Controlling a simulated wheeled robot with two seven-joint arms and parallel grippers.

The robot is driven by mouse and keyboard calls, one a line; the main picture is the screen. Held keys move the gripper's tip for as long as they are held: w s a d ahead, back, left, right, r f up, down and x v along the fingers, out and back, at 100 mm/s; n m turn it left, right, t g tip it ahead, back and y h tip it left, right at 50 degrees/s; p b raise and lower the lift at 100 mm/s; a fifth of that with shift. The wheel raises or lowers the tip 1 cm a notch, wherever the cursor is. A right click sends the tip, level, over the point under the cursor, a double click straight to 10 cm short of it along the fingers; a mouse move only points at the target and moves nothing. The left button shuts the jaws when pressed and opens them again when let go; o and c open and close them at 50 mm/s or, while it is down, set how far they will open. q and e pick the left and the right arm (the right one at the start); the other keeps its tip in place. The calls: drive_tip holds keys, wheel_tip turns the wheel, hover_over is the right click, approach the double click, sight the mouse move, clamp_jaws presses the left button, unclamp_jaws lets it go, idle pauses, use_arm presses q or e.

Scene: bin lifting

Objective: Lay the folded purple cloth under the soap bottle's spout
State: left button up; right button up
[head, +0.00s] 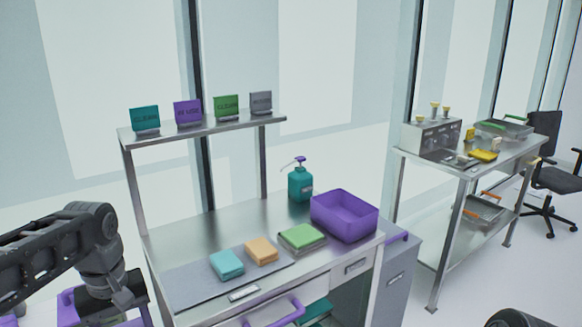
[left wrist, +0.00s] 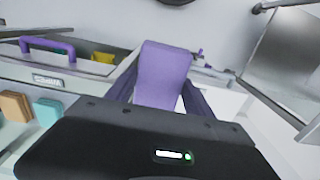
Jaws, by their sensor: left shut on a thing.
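The folded purple cloth (left wrist: 163,68) is between the fingers of my left gripper (left wrist: 160,95) in the left wrist view. The fingers are shut on it. In the head view my left gripper (head: 108,295) is at the lower left, beside the steel bench's left end and away from the bottle; the cloth cannot be clearly made out there. The bench top below the spout is bare.
Teal (head: 227,264), orange (head: 261,250) and green (head: 302,237) folded cloths lie along the bench front. A purple bin (head: 345,214) stands right of the bottle. A shelf (head: 205,128) with several signs spans the back left. The bench's left rear is clear.

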use_arm(q)
drive_tip(key=shift+s+d+f, duration=0.1)
drive_tip(key=shift+s+f, duration=0.05)
drive_tip(key=shift+s, duration=0.15)
drive_tip(key=shift+d+f, duration=0.1)
drive_tip(key=shift+d, duration=0.15)
drive_tip(key=w+f, duration=0.1)
drive_tip(key=w+d+f+m, duration=0.1)
drive_tip(key=w, duration=0.1)
drive_tip(key=shift+d, duration=0.1)
drive_tip(key=w+d+f+m, duration=0.6)
drive_tip(key=w+d+f, duration=0.1)
drive_tip(key=d+f, duration=0.3)
drive_tip(key=shift+w+d, duration=0.25)
drive_tip(key=shift+w, duration=0.05)
use_arm(e)
drive_tip(key=shift+s, duration=0.35)
